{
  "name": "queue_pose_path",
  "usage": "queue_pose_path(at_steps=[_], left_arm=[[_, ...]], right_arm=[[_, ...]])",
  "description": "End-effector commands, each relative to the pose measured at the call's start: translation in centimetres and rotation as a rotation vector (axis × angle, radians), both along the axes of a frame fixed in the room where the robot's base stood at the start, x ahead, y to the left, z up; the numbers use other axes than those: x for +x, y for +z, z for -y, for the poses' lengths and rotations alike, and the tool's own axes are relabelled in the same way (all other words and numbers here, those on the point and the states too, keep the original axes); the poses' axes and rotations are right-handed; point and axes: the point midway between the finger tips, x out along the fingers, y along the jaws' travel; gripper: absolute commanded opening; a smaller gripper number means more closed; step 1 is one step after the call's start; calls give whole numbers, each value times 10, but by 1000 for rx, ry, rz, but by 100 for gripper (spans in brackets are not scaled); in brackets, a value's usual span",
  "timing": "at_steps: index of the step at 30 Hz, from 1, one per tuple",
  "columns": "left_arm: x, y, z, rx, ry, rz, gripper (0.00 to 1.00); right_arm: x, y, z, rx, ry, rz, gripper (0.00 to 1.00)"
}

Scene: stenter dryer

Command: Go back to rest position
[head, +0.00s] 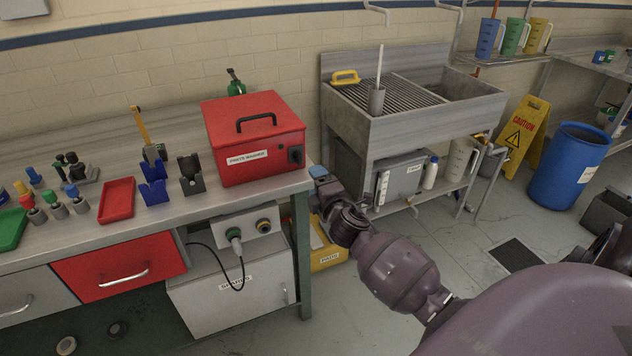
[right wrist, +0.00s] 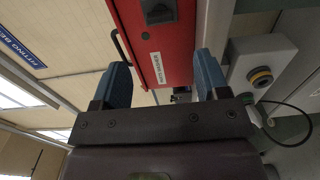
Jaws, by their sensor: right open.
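My right arm reaches in from the lower right of the head view. My right gripper (head: 319,173) is just off the right end of the workbench, close to the red parts washer (head: 252,137). In the right wrist view its two blue fingers stand apart, and the gripper (right wrist: 163,82) is open with nothing between them. The red washer (right wrist: 160,45) shows beyond the fingers in that view. My left gripper is not in view.
The workbench (head: 95,237) carries a red tray (head: 117,200), blue holders and small tools. A sink (head: 415,120) stands behind my right gripper. A yellow caution sign (head: 523,135) and a blue barrel (head: 568,168) stand at the right. The floor around the drain grate (head: 516,253) is mostly open.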

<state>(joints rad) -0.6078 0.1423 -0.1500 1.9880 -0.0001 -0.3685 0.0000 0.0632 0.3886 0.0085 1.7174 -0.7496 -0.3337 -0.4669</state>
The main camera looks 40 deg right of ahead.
Motion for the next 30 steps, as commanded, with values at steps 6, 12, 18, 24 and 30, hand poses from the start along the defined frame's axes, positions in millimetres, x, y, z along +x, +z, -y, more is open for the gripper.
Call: queue_pose_path(at_steps=[6,12,18,24,30], left_arm=[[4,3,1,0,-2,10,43],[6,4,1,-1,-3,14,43],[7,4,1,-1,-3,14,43],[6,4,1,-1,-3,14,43],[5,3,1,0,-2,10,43]], right_arm=[[0,0,0,0,0,0,68],[0,0,0,5,0,1,68],[0,2,-4,188,11,31,68],[-15,-9,-38,554,59,40,68],[-68,-58,-75,936,52,-36,68]])
